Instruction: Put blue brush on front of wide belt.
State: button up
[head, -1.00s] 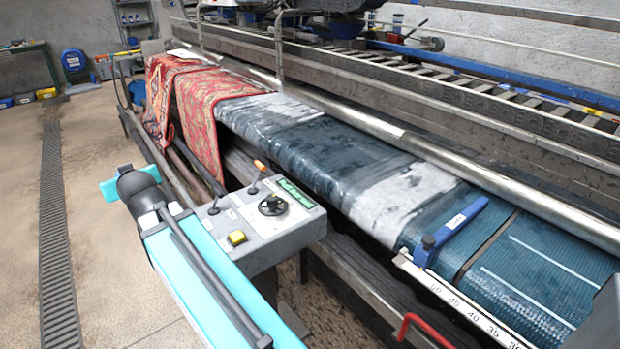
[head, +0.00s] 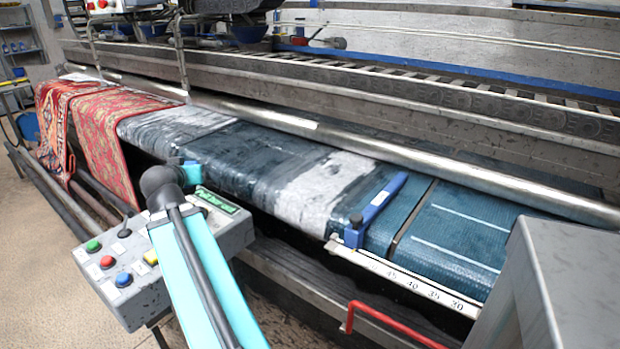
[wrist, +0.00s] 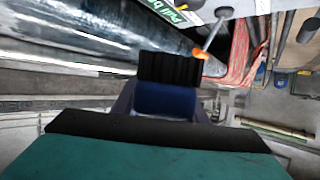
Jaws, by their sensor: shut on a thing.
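The wide belt (head: 270,155) is dark teal with pale, wet-looking patches. It runs from the red rugs at the left to the right in the head view. In the wrist view, my gripper (wrist: 165,105) is shut on a dark blue block with black ridges at its far end, which I take as the blue brush (wrist: 165,98). Its far side is hidden. In the head view, my teal arm reaches up in front of the control box, and the gripper's fingers and brush cannot be made out there.
A control box (head: 130,265) with coloured buttons stands beside my arm. A blue bar (head: 378,205) lies across the belt near a white ruler strip (head: 400,278). A red handle (head: 390,322) sticks out at the front. A metal roller (head: 400,152) runs along the belt's back.

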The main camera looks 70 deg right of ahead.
jog(key=s+d+m+g+b, duration=0.2)
jog(key=s+d, duration=0.3)
jog(key=s, duration=0.5)
jog(key=s+d+f+m+g+h+b, duration=0.1)
jog(key=s+d+m+g, duration=0.3)
jog(key=s, duration=0.7)
jog(key=s+d+f+m+g+b, duration=0.1)
jog(key=s+d+m+g+b, duration=0.2)
jog(key=s+d, duration=0.3)
jog(key=shift+s+d+g+h, duration=0.15)
jog(key=shift+s+g, duration=0.2)
jog(key=shift+s, duration=0.85)
jog(key=shift+s+d+g+h, duration=0.15)
jog(key=shift+s+g, duration=0.2)
jog(key=shift+s, duration=0.85)
jog(key=shift+a, duration=0.1)
jog(key=shift+w+d+r+p, duration=0.1)
jog(key=shift+d+r+p, duration=0.3)
jog(key=shift+p, duration=1.15)
jog(key=d+p, duration=0.1)
jog(key=p, duration=0.3)
jog(key=d+p, duration=0.1)
jog(key=p, duration=0.2)
jog(key=shift+w+f+p, duration=0.1)
jog(key=shift+f+p, duration=0.15)
jog(key=shift+p, duration=0.1)
jog(key=d+p, duration=0.1)
jog(key=p, duration=0.2)
